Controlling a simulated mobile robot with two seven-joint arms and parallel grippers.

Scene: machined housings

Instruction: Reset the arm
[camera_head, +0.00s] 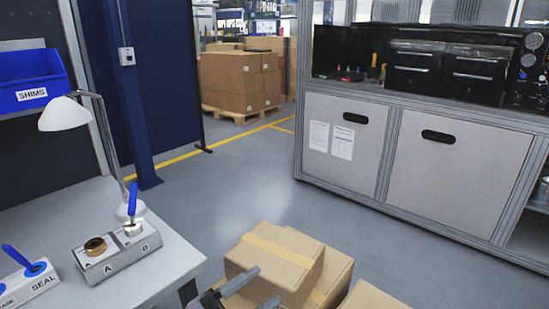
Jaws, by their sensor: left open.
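My left gripper (267,285) is at the bottom edge of the head view, right of the workbench (165,262) and in front of a cardboard box. Its two grey fingers are apart with nothing seen between them. Most of its arm is out of the frame. My right gripper is not in view. The left gripper is apart from these.
Cardboard boxes (275,262) stand close by the left gripper. A SEAL block (30,284) with a blue-handled tool, a white lamp (66,114) and a blue SHIMS bin (32,80) are at left. A grey cabinet (445,170) stands right. Open floor (260,185) lies between.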

